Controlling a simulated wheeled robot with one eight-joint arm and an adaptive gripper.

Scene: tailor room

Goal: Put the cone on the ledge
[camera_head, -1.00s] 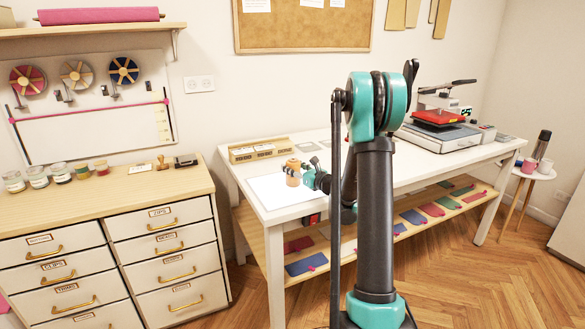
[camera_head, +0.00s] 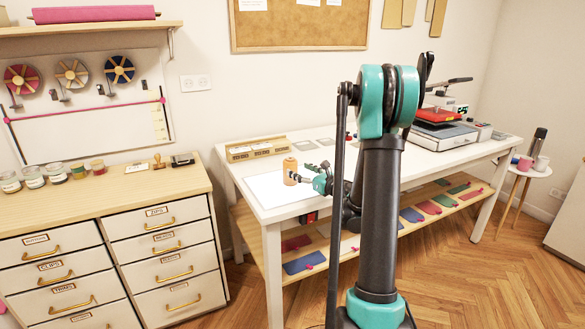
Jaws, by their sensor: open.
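A tan-orange cone (camera_head: 290,171) stands upright on the white sheet at the left end of the white table. My gripper (camera_head: 302,173) is open just to the right of the cone, its fingers level with the cone's body. I cannot tell whether a finger still touches it. A wooden wall shelf (camera_head: 100,28) at the upper left looks like a ledge. A low wooden rack (camera_head: 257,150) stands at the table's back left; which of the two is the ledge is unclear.
The white sheet (camera_head: 265,186) around the cone is otherwise bare. A heat press (camera_head: 440,133) stands at the table's right end. A pink roll (camera_head: 95,14) lies on the wall shelf. Jars (camera_head: 55,174) and a stamp stand on the drawer cabinet (camera_head: 110,205) at the left.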

